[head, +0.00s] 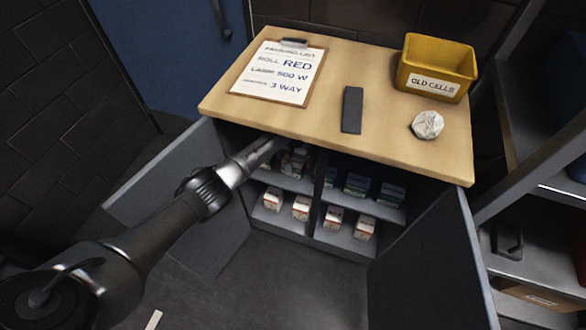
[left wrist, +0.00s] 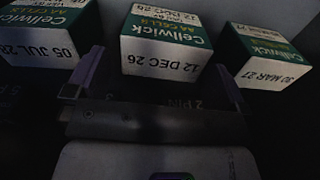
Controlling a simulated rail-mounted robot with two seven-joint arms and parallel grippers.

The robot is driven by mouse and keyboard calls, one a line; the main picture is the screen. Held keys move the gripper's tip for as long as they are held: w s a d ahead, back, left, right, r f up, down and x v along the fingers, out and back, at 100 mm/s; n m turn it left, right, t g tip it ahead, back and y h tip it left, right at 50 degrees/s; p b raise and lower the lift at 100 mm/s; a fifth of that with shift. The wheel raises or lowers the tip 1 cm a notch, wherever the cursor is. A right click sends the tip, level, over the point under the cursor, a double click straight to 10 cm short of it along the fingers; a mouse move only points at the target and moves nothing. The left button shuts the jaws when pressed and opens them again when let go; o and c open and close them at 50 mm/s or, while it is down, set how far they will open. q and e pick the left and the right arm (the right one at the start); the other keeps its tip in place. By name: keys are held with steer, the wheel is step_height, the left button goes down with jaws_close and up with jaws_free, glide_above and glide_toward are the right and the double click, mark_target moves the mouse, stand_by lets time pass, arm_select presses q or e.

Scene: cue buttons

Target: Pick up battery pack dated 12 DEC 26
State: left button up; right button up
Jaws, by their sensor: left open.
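The battery pack dated 12 DEC 26 (left wrist: 165,62) is a white and green Cellwick AA box, seen upside down at the top centre of the left wrist view. My left gripper (left wrist: 160,75) is open and empty. Its fingers lie to the left and right of this pack's near face, with no clear contact visible. In the head view my left gripper (head: 270,150) reaches into the cabinet's upper left compartment; its fingertips and the packs there are partly hidden. A pack with a JUL date (left wrist: 48,35) stands to the left, and one dated 30 MAR 27 (left wrist: 268,55) to the right.
The cabinet's wooden top (head: 240,105) and middle divider (head: 317,185) bound the compartment. Open doors stand at left (head: 190,210) and right (head: 425,270). Other packs sit on the lower shelf (head: 285,222). A yellow OLD CELLS bin (head: 432,85) and clipboard (head: 278,75) lie on top.

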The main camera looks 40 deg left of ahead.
mark_target(294, 158)
arm_select(q)
steer(key=f+b, duration=0.1)
steer(key=f, duration=0.1)
steer(key=f+b, duration=0.2)
steer(key=shift+w+a+f, duration=0.1)
steer(key=shift+w+a, duration=0.05)
steer(key=shift+a, duration=0.05)
steer(key=shift+f, duration=0.25)
steer(key=shift+c, duration=0.2)
steer(key=shift+r, duration=0.1)
steer(key=c, duration=0.7)
steer(key=shift+c, duration=0.7)
